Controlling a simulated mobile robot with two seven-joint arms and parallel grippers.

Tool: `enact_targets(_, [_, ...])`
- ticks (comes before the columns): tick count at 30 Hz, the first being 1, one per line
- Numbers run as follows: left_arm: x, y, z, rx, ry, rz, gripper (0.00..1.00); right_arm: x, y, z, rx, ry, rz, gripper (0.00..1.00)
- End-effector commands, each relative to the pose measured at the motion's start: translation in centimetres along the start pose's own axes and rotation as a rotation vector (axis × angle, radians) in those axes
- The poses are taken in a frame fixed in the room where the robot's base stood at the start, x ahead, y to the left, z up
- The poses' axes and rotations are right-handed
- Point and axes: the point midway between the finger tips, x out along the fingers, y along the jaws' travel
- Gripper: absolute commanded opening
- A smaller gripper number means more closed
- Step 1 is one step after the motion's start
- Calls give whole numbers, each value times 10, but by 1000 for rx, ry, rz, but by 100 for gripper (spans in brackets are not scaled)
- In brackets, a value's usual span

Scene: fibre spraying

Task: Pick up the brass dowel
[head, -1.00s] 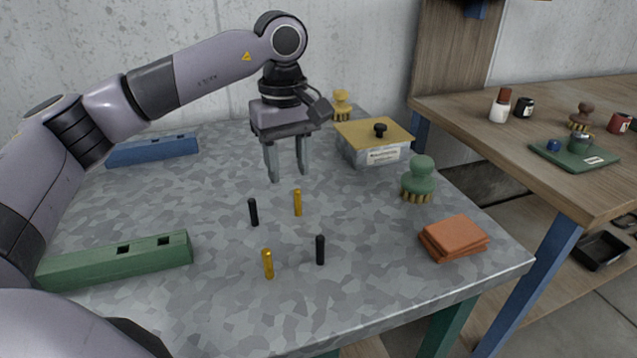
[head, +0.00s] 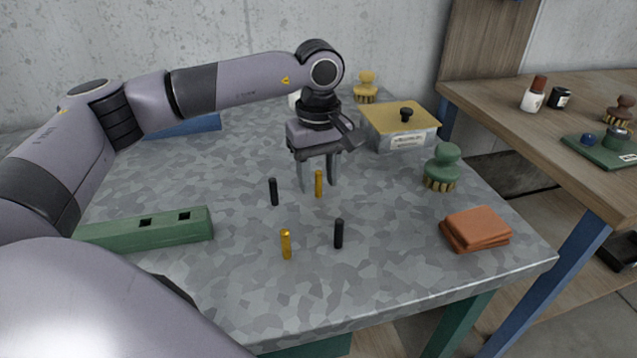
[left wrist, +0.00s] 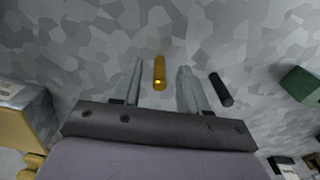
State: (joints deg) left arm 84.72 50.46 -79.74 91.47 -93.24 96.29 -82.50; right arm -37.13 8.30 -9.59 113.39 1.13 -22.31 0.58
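Two brass dowels stand upright on the grey mottled table (head: 390,260). The farther brass dowel (head: 319,183) is at my left gripper (head: 317,187), which points down, open. In the left wrist view that brass dowel (left wrist: 160,72) shows between the two spread fingers of the gripper (left wrist: 160,67), with a gap on both sides. The nearer brass dowel (head: 286,244) stands apart, toward the front. My right gripper is not in view.
Black dowels stand close by, one left (head: 273,191) and one front right (head: 339,233). A green block with square holes (head: 150,230) lies left. A yellow-lidded box (head: 400,128), a green brush (head: 442,168) and orange cloths (head: 476,230) are right. The front table area is clear.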

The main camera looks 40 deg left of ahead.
Motion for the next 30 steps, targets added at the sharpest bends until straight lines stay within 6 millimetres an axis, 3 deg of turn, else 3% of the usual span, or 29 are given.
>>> enact_targets(1, [0,0,0,0,0,0,28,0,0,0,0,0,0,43])
enact_targets(3, [0,0,0,0,0,0,5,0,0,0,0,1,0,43])
enact_targets(4, [0,0,0,0,0,0,0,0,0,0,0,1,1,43])
enact_targets(14, [-1,0,0,0,0,1,0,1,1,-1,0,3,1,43])
enact_targets(20, [-14,1,0,0,0,3,0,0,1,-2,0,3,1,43])
enact_targets(26, [-51,2,0,0,1,6,0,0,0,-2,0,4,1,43])
enact_targets(30, [-93,1,0,1,1,7,0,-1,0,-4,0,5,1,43])
